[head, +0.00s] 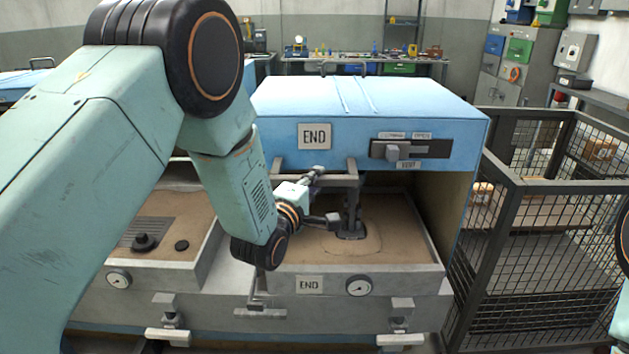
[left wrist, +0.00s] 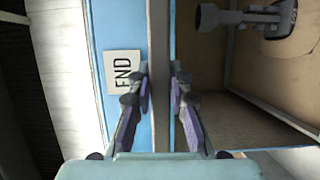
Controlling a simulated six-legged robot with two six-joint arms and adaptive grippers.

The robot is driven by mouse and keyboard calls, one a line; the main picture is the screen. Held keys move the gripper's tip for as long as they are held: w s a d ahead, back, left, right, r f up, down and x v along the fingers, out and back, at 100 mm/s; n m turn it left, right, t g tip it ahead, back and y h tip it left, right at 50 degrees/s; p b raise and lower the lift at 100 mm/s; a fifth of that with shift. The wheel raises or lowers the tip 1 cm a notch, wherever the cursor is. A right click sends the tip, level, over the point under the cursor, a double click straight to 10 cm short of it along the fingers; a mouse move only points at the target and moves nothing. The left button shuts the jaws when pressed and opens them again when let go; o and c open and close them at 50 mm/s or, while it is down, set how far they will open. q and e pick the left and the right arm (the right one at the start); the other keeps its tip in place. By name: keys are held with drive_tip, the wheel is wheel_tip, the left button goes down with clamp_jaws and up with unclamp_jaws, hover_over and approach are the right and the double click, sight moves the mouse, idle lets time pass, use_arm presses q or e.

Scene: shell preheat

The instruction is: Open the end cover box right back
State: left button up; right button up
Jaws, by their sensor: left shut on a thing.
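The end cover box (head: 265,135) is a blue hood with an END plate (head: 314,136), above a sand-filled bed (head: 400,235). Its front lower edge is well above the bed, and a dark gap shows beneath. A grey bar handle (head: 345,181) hangs along that edge. My left gripper (head: 327,196) is at the handle. In the left wrist view, the left gripper (left wrist: 159,85) has its fingers on both sides of the grey bar (left wrist: 158,40), shut on it, beside the blue face (left wrist: 110,25). My right gripper is not in view.
A latch plate (head: 410,149) sits on the cover's front right. A dark upright fitting (head: 352,222) stands in the bed. A second sand bed (head: 175,212) lies left. A wire mesh cage (head: 540,240) stands close on the right. A workbench (head: 350,64) is behind.

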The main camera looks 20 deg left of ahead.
use_arm(q)
drive_tip(key=shift+a, duration=0.1)
clamp_jaws()
